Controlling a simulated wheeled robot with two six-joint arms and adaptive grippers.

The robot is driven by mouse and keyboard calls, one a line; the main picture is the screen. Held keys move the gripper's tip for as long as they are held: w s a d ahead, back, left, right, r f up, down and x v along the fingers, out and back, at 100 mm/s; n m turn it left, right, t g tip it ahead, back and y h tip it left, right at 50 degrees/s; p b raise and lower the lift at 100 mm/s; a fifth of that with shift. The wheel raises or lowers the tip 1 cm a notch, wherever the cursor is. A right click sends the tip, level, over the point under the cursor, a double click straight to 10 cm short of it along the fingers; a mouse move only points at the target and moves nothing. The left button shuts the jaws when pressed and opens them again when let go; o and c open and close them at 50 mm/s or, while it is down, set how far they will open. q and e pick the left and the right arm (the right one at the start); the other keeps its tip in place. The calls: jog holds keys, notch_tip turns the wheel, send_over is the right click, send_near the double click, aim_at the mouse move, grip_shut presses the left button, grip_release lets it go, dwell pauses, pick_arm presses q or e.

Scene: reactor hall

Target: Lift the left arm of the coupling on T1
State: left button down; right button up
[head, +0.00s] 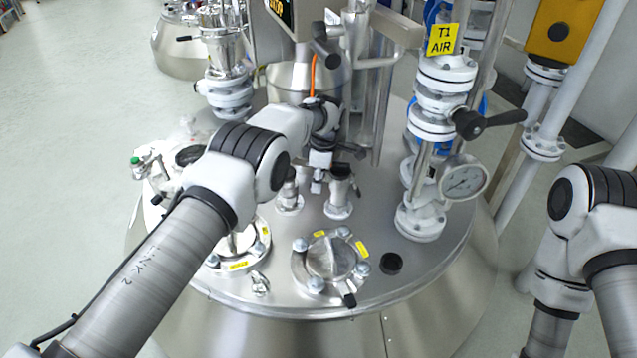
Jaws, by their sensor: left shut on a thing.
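The T1 vessel's domed steel lid (400,275) fills the middle of the head view. A short steel coupling (340,200) stands upright on it, near the centre. My left gripper (318,186) reaches over the lid and points down at the left side of this coupling. It is shut on a small part there, which looks like the coupling's left arm. The fingers and wrist hide most of this part, so its angle cannot be told. My right arm is at the right edge, and its gripper is out of view.
A second short fitting (289,198) stands close left of the gripper. A clamped round port (331,262) lies in front. Steel pipes rise behind.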

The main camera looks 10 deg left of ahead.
pick_arm(q)
jog(key=c, duration=1)
grip_release()
jog(key=shift+c, duration=0.2)
notch_tip(320, 180, up, 12)
jog(key=d, duration=0.1)
jog(key=shift+d, duration=0.1)
